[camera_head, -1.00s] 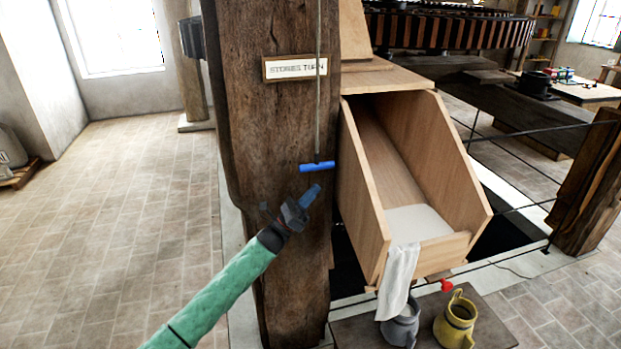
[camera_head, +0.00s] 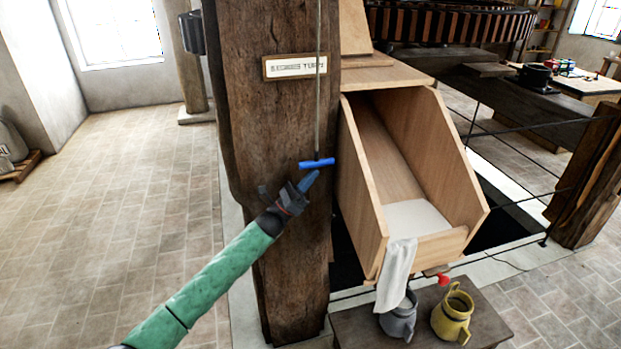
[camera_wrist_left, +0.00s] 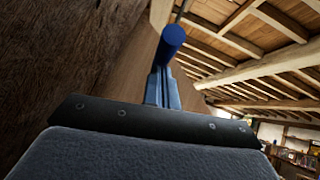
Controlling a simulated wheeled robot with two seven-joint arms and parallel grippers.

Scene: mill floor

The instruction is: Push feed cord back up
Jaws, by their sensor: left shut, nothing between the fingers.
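The feed cord (camera_head: 318,100) hangs down the front of the wooden post and ends in a blue crossbar handle (camera_head: 317,163). My left gripper (camera_head: 310,180) is shut and empty, its blue fingertips pointing up just below the handle. In the left wrist view the shut fingers (camera_wrist_left: 163,88) reach toward the round end of the blue handle (camera_wrist_left: 173,36). I cannot tell whether the tips touch the handle. My right gripper is not in view.
The thick post (camera_head: 265,130) stands right behind the handle and bears a small sign (camera_head: 296,67). A wooden chute (camera_head: 362,190) with a white cloth (camera_head: 396,275) is close on the right. A grey jug (camera_head: 399,320) and a yellow jug (camera_head: 453,318) stand below it.

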